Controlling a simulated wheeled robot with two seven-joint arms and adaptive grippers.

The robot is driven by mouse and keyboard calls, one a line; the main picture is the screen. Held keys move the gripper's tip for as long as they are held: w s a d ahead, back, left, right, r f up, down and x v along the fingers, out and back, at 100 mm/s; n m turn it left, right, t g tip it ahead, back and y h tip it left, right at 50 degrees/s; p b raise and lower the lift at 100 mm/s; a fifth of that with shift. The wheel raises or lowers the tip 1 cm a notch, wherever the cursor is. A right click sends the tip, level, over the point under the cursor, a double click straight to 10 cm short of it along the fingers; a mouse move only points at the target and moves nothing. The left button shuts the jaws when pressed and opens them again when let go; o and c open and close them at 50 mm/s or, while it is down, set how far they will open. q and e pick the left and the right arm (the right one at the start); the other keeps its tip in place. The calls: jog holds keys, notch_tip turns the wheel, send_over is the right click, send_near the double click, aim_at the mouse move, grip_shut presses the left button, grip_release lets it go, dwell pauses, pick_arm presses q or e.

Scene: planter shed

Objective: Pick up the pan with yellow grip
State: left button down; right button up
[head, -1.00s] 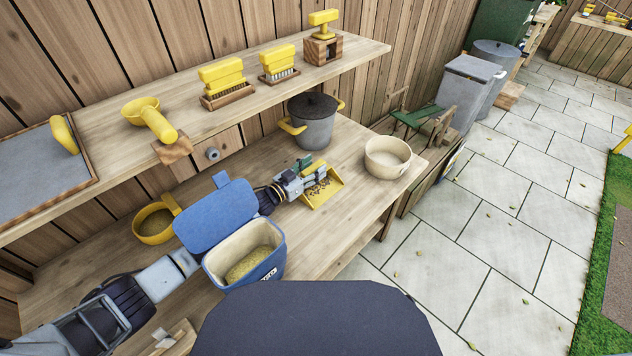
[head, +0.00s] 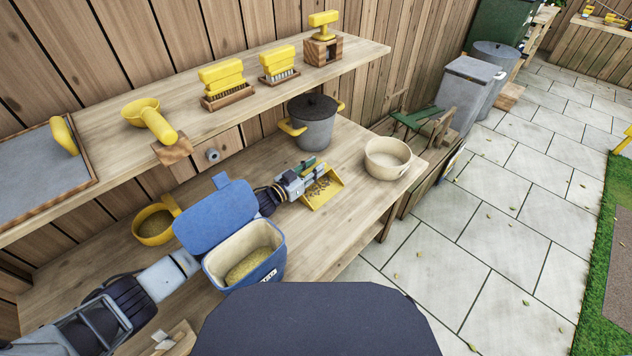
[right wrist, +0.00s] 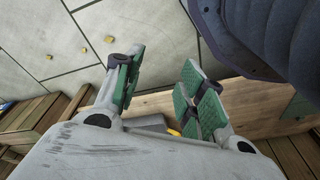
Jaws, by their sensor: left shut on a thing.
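The pan is a yellow scoop (head: 325,193) with small brown bits in it, on or just above the bench near its front edge, in the head view. My left gripper (head: 303,179) reaches past the blue bin and is shut on the pan at its back left end. The gripper hides the pan's yellow grip. I cannot tell whether the pan touches the bench. My right gripper (right wrist: 163,88) shows in the right wrist view with its green-padded fingers apart and nothing between them; it is not visible in the head view.
A blue bin (head: 262,273) with its lid open stands beside my left arm. A cream bowl (head: 388,170) sits right of the pan. A grey pot (head: 316,132) with yellow handles stands behind it. A yellow mug (head: 153,238) is at left. A shelf (head: 250,105) with yellow-handled brushes overhangs the bench.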

jog(key=shift+w+r, duration=0.1)
jog(key=shift+w, duration=0.15)
pick_arm(q)
jog(key=shift+r, duration=0.15)
jog(key=shift+r, duration=0.15)
jog(key=shift+r+p, duration=0.3)
jog(key=shift+r, duration=0.2)
jog(key=shift+r+p, duration=0.35)
jog(key=shift+r, duration=0.7)
jog(key=p+v, duration=0.1)
jog(key=v, duration=0.6)
jog(key=shift+s+a, duration=0.25)
jog(key=p+v, duration=0.1)
jog(key=v, duration=0.9)
pick_arm(e)
jog(key=s+d+f, duration=0.1)
jog(key=f, duration=0.4)
jog(key=s+d+f+t, duration=0.1)
jog(key=d+f, duration=0.1)
jog(key=f, duration=0.3)
jog(key=shift+s+d, duration=0.25)
jog(key=shift+s, duration=0.05)
